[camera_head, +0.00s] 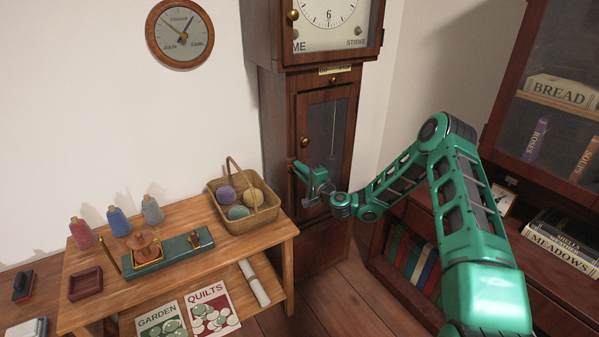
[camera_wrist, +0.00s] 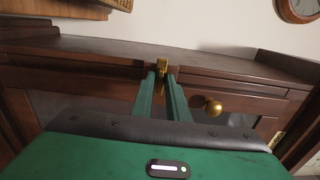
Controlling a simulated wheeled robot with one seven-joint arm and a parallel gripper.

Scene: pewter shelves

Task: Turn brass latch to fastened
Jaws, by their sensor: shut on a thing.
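The brass latch (camera_wrist: 162,65) sits at the edge of the dark wooden clock's long trunk door. My gripper (camera_wrist: 164,80) is shut on the latch, its two green fingers on either side of it. In the head view my gripper (camera_head: 299,168) is at the left edge of the trunk door (camera_head: 322,110), below a round brass knob (camera_head: 305,142), and hides the latch. The knob (camera_wrist: 213,107) shows right of the fingers in the wrist view. The latch's exact turn angle cannot be told. The door looks closed.
A wooden table (camera_head: 280,232) with a wicker basket (camera_head: 262,222) of yarn balls stands left of the clock. A bookcase (camera_head: 378,262) stands to the right, near my arm. A round wall dial (camera_head: 180,34) hangs at upper left. Floor shows between clock and bookcase.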

